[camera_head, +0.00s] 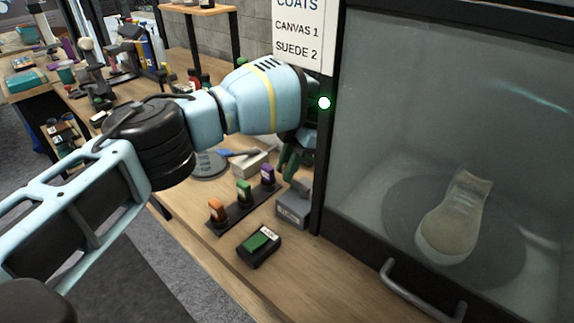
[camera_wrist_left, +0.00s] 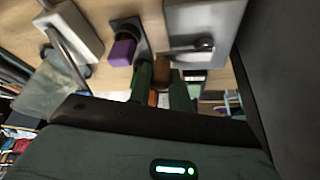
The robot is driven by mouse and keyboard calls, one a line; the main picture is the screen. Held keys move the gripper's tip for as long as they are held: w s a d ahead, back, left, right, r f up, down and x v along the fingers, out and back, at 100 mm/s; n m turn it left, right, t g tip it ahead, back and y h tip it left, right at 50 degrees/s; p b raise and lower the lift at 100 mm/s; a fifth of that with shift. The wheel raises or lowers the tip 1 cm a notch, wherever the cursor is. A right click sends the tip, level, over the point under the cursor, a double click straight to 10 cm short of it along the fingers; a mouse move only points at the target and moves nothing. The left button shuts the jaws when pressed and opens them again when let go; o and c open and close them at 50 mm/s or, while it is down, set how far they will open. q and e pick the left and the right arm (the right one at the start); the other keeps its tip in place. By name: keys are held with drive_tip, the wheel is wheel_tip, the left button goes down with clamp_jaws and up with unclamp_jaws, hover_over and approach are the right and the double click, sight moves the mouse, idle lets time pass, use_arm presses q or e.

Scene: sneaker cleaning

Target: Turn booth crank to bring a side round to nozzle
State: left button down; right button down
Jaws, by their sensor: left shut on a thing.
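The booth (camera_head: 400,100) stands at the right with a glass front. Inside it a pale sneaker (camera_head: 455,220) lies on a dark round turntable (camera_head: 400,215), toe toward the front. The nozzle cannot be made out. Beside the booth's left post is a grey crank box (camera_head: 293,207); in the left wrist view it shows a dark crank arm (camera_wrist_left: 190,48) and a brown knob (camera_wrist_left: 162,72). My left gripper (camera_head: 290,165) reaches down beside the post, its green fingers (camera_wrist_left: 162,88) shut around the knob. In the head view the knob is hidden. My right gripper is not in view.
A black box with a green top (camera_head: 259,245) lies in front. A door handle (camera_head: 420,293) sticks out below the glass. A coats sign (camera_head: 298,35) hangs above.

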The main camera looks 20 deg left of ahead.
use_arm(q)
drive_tip(key=shift+r, duration=0.1)
drive_tip(key=c, duration=1.3)
unclamp_jaws()
